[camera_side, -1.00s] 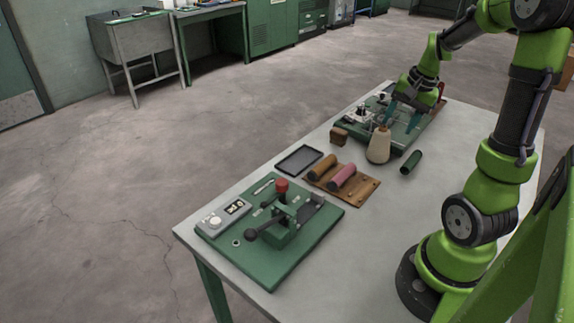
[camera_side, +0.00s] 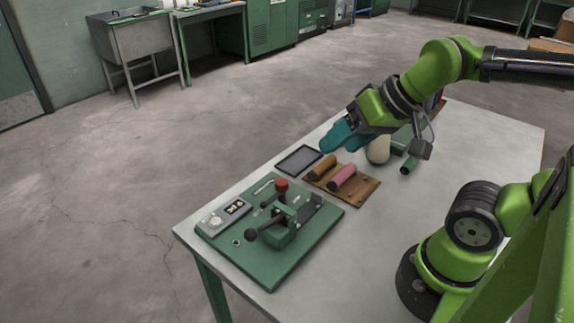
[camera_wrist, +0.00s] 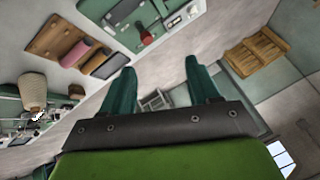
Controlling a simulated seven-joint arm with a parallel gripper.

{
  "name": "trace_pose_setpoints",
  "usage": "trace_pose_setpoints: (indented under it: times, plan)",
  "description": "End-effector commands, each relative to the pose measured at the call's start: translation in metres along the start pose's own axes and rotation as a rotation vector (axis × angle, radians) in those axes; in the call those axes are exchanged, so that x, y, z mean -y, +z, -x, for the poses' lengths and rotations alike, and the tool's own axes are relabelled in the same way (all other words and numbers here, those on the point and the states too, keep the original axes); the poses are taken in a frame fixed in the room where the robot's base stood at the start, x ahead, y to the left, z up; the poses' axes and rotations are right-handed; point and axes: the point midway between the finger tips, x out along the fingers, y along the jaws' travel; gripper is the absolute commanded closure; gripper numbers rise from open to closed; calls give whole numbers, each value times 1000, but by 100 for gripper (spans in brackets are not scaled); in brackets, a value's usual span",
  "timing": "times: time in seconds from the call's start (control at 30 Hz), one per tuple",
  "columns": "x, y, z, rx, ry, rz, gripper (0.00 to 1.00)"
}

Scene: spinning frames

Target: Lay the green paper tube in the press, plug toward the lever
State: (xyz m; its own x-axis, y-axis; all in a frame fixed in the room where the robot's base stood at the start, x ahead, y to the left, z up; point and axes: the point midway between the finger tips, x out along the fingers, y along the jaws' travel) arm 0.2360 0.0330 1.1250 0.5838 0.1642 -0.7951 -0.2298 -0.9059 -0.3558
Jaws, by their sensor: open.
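The green paper tube (camera_side: 408,165) lies on the table to the right of the cream cone in the side view. Which end has the plug is too small to tell, and I cannot pick the tube out in the wrist view. The press (camera_side: 282,228) stands on a green base at the near left, with a black-knobbed lever and a red knob. It also shows at the top of the wrist view (camera_wrist: 133,22). My gripper (camera_side: 332,140) is open, with teal fingers above the table's far edge, well left of the tube. In the wrist view its fingers (camera_wrist: 160,68) have nothing between them.
A brown board (camera_side: 358,193) holds a tan tube (camera_side: 321,167) and a pink tube (camera_side: 342,177). A black tray (camera_side: 298,160) lies beside it. The cream cone (camera_side: 378,150) is partly behind my arm. The table's right side (camera_side: 440,165) is clear.

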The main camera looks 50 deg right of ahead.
Motion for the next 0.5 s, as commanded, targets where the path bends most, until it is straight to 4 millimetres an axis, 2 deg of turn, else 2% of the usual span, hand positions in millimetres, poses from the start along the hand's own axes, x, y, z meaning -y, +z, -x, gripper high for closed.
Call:
trace_pose_setpoints:
  times: [0.13, 0.27, 0.37, 0.47, 0.5]
  plan:
    - [-12, -4, -5, 11, 32, -44, 39]
    - [-50, -28, -18, 43, 121, -192, 39]
    - [-100, -56, -24, 76, 217, -366, 39]
    - [-160, -77, -24, 109, 314, -553, 39]
    - [-187, -82, -23, 124, 354, -628, 39]
